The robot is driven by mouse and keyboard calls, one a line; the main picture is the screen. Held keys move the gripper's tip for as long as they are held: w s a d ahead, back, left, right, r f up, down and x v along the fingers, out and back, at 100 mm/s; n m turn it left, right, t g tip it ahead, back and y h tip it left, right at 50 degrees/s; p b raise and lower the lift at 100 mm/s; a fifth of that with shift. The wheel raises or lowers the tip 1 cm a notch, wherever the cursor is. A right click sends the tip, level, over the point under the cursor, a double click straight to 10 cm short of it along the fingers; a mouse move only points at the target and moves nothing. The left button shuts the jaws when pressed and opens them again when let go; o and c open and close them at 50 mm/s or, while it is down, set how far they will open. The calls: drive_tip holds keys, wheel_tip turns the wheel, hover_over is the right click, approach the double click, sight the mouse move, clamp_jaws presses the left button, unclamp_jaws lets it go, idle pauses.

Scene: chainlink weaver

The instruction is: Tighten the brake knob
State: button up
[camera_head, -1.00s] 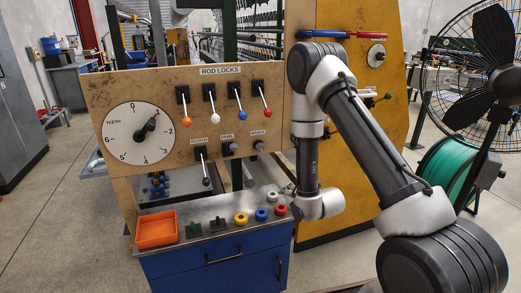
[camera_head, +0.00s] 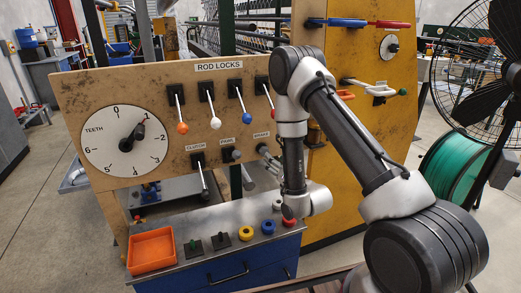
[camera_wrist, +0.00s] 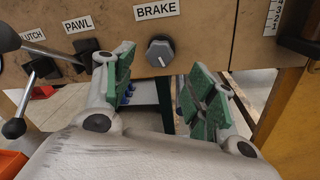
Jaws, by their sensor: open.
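In the head view the knob (camera_head: 263,149) is small, at the panel's lower right. My gripper (camera_wrist: 165,65) is open and empty, with green pads on its fingers. In the wrist view the knob shows between and beyond the fingertips, nearer the left one. I see no contact, but the exact distance is unclear. In the head view my gripper (camera_head: 272,163) is small and partly hidden by my arm.
Rod lock levers (camera_head: 210,103) hang above. A yellow cabinet (camera_head: 345,200) stands right.

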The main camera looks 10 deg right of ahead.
sight(264, 151)
drive_tip(key=x, duration=0.8)
drive_tip(key=shift+s, duration=0.1)
drive_tip(key=c, duration=1)
